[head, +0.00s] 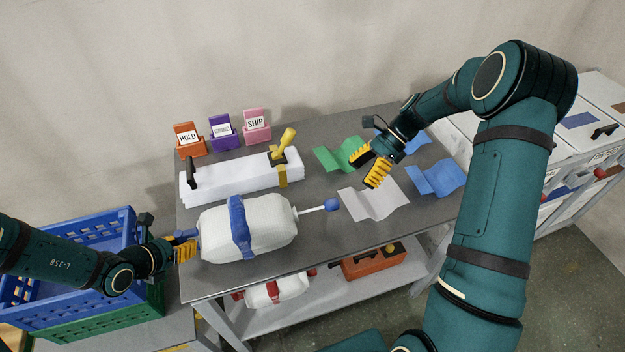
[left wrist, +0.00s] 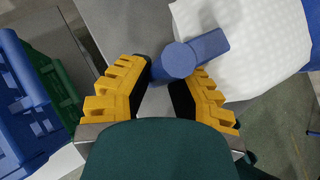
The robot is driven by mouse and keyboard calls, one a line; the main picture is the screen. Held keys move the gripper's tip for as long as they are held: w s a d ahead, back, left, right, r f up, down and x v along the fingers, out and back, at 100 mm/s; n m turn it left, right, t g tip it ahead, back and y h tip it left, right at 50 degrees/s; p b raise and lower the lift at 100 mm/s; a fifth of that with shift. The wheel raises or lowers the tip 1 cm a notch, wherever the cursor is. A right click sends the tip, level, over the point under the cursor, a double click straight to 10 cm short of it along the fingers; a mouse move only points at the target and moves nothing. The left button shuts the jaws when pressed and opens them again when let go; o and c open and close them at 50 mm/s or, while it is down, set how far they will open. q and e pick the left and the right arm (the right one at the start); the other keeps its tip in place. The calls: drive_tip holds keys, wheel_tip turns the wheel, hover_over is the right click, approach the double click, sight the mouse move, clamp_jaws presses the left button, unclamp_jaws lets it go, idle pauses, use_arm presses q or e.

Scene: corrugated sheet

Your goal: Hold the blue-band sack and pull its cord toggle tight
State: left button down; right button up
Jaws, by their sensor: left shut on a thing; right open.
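The white blue-band sack (head: 275,222) lies on its side on the grey table, its blue band (head: 239,226) around its middle. A pale cord (head: 312,209) sticks out of its right end with a blue toggle (head: 332,204) at the tip. My left gripper (head: 184,246) is shut on a blue grip at the sack's left end; in the left wrist view, this blue grip (left wrist: 205,47) is between the yellow fingers (left wrist: 172,88). My right gripper (head: 368,168) is open and empty, above and to the right of the toggle, apart from it.
A white stack (head: 232,180) with a yellow-handled tool (head: 284,143) lies behind the sack. Coloured sheets, including a grey one (head: 374,203), lie to the right. Label holders (head: 222,131) stand at the back. A blue crate (head: 95,232) is at left; a red-banded sack (head: 275,291) is on the lower shelf.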

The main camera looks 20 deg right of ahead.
use_arm(q)
drive_tip(key=shift+f, duration=0.1)
idle(0.3)
drive_tip(key=c, duration=0.9)
unclamp_jaws()
drive_tip(key=shift+o, duration=0.2)
